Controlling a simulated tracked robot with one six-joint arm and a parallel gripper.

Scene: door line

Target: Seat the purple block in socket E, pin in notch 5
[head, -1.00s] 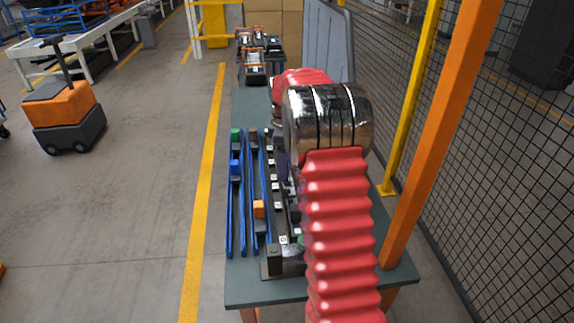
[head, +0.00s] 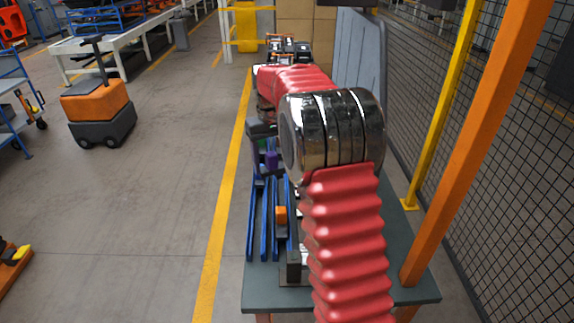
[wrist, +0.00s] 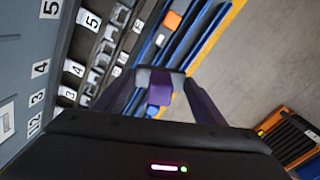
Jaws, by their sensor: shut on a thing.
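My gripper (wrist: 160,78) is shut on the purple block (wrist: 160,95), which shows between the fingers in the wrist view. In the head view my gripper hangs over the far part of the blue rails, and a bit of purple (head: 271,158) shows below it. The dark socket fixture (wrist: 107,45) runs along the left of the wrist view with white number plates, including a 5 (wrist: 73,67). The held block is apart from the fixture, over the rail side. My arm hides most of the fixture in the head view.
Blue rails (head: 264,225) lie along the table's left side, with an orange block (head: 281,213) on them. The grey-green table (head: 335,293) has bare surface at its near end. An orange post (head: 465,150) and mesh fence stand to the right.

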